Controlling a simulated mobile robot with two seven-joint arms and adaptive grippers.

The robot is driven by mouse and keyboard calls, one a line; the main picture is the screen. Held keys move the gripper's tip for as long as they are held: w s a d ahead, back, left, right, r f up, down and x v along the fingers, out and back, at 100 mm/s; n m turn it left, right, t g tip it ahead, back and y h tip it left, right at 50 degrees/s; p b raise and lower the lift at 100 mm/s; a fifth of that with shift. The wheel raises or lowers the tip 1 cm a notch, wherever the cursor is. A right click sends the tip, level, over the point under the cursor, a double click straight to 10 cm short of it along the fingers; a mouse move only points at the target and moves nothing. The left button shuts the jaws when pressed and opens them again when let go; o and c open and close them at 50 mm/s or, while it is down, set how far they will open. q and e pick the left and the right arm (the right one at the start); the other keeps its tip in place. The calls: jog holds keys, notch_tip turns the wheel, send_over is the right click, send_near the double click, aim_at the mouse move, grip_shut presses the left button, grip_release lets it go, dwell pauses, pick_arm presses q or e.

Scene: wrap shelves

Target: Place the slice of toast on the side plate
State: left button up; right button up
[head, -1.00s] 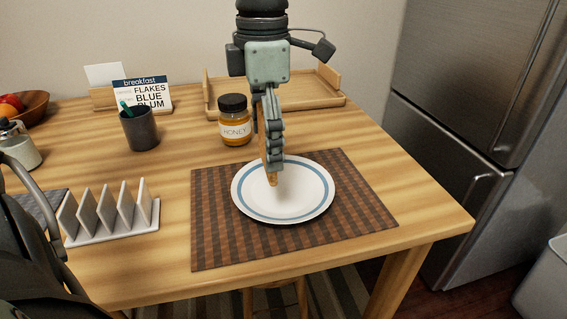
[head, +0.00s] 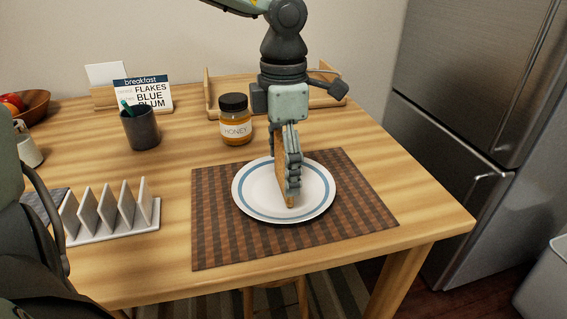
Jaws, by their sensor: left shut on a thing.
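The side plate (head: 252,200), white with a blue ring, lies on a brown checked placemat. My left gripper (head: 287,188) points down over the plate and is shut on the slice of toast (head: 280,178). The toast shows edge-on as a thin brown strip, upright, partly hidden by the gripper fingers. Its lower edge is at or just above the plate's surface; I cannot tell whether it touches. My right gripper is not in view.
The placemat (head: 350,215) is clear around the plate. A honey jar (head: 236,128) stands behind it. An empty-looking toast rack (head: 112,215) stands to the left, a dark cup (head: 140,133) and a breakfast card (head: 150,92) behind. A wooden tray (head: 222,88) is at the back, a steel fridge (head: 470,120) at right.

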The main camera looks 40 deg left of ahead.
pick_arm(q)
jog(key=o, duration=0.8)
jog(key=shift+r, duration=0.1)
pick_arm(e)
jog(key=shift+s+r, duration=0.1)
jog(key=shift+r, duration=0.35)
pick_arm(q)
jog(key=shift+r, duration=0.3)
notch_tip(320, 180, up, 11)
jog(key=shift+f+p, duration=0.1)
jog(key=shift+p, duration=0.2)
jog(key=shift+r, duration=0.3)
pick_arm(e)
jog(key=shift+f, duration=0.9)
